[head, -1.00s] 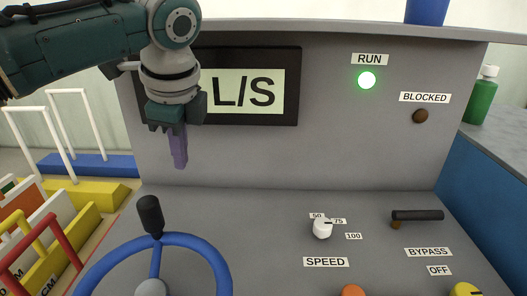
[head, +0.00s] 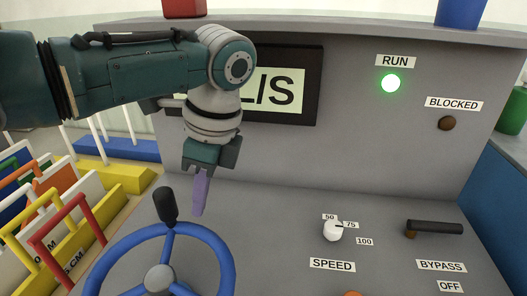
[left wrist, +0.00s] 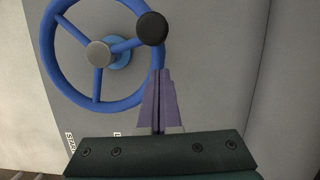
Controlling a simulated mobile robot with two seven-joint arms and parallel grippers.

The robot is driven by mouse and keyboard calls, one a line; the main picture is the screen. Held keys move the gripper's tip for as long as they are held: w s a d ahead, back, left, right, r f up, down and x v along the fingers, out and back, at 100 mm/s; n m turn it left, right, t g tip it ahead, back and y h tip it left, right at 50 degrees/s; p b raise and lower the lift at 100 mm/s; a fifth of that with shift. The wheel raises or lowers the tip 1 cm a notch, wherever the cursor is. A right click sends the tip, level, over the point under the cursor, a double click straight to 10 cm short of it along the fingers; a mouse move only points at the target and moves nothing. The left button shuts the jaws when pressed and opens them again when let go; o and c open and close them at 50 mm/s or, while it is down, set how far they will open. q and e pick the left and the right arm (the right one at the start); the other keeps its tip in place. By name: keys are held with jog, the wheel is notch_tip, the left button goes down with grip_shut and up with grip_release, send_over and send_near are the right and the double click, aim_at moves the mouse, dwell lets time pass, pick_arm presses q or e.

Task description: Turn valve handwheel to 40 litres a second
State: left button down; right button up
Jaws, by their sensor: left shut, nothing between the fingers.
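The valve handwheel is a blue ring (head: 222,249) with spokes, a grey hub (head: 159,279) and a black knob (head: 165,205) standing on its rim at the upper part. It is cut off by the bottom edge of the head view. My left gripper (head: 197,212) has purple fingers, shut and empty. It points down beside the knob, to its right and apart from it in the head view. The display (head: 285,92) shows L/S; my arm hides the number. My right gripper is not in view.
The grey console panel carries a lit green RUN lamp (head: 391,83), a dark BLOCKED lamp (head: 446,123), a white SPEED knob (head: 333,230) and a black BYPASS lever (head: 435,227). Colored framed boards (head: 70,228) stand at left. A red box (head: 184,8) sits on top.

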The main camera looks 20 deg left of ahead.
aim_at(184, 223)
pick_arm(q)
jog(key=shift+s+a+r, duration=0.1)
jog(key=shift+s+a, duration=0.05)
jog(key=shift+a, duration=0.4)
jog(key=shift+s+a, duration=0.15)
jog(key=shift+a, duration=0.35)
jog(key=shift+a+r+p, duration=0.15)
jog(key=shift+a+p, duration=0.1)
jog(key=shift+p, duration=0.3)
jog(key=shift+s+a+n+p, duration=0.2)
jog(key=shift+a+n+p, duration=0.2)
jog(key=shift+a, duration=0.05)
